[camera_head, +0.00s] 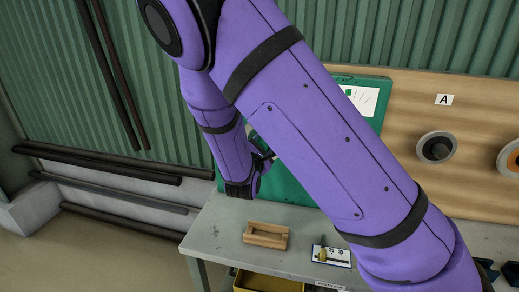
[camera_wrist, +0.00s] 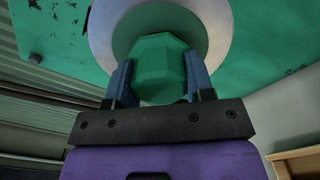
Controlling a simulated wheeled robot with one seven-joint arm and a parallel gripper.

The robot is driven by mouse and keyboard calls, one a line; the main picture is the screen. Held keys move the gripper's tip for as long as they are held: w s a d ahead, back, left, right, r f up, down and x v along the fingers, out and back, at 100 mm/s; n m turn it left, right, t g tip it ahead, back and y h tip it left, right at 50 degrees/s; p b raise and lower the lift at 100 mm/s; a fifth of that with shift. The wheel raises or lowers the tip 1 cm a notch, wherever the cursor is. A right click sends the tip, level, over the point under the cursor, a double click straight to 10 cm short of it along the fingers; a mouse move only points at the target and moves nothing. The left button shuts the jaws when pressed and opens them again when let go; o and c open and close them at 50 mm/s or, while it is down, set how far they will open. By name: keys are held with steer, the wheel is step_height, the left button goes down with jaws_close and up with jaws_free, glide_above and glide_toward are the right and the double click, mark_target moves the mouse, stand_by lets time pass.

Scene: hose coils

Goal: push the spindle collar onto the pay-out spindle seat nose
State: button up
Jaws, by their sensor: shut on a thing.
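In the wrist view my gripper (camera_wrist: 160,82) has its two blue fingers closed on the sides of a green faceted piece, which I take to be the spindle collar (camera_wrist: 161,66). Right behind the piece is a round seat with a pale grey rim (camera_wrist: 101,35) and a darker green face, on a green panel (camera_wrist: 255,55). The piece covers the middle of the seat, so the nose is hidden. I cannot tell whether piece and seat touch. In the head view my purple arm hides most of this, and my gripper (camera_head: 264,157) shows only partly, at the green panel.
A grey bench (camera_head: 213,232) holds a wooden block frame (camera_head: 266,235) and a small card with a tool (camera_head: 331,255). A yellow bin (camera_head: 268,283) is below. A wooden board marked A (camera_head: 443,100) carries a grey round fitting (camera_head: 437,148) and an orange one (camera_head: 511,158). Dark pipes (camera_head: 97,164) line the left wall.

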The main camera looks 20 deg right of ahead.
steer(key=shift+w+d, duration=0.1)
steer(key=shift+w, duration=0.05)
steer(key=o, duration=1.4)
steer(key=shift+o, duration=0.5)
steer(key=shift+s, duration=0.2)
steer(key=shift+v, duration=1.4)
steer(key=shift+s+a, duration=0.1)
steer(key=shift+a, duration=0.1)
steer(key=shift+v, duration=1.3)
steer(key=v, duration=1)
steer(key=shift+s+a, duration=0.25)
steer(key=shift+s, duration=0.1)
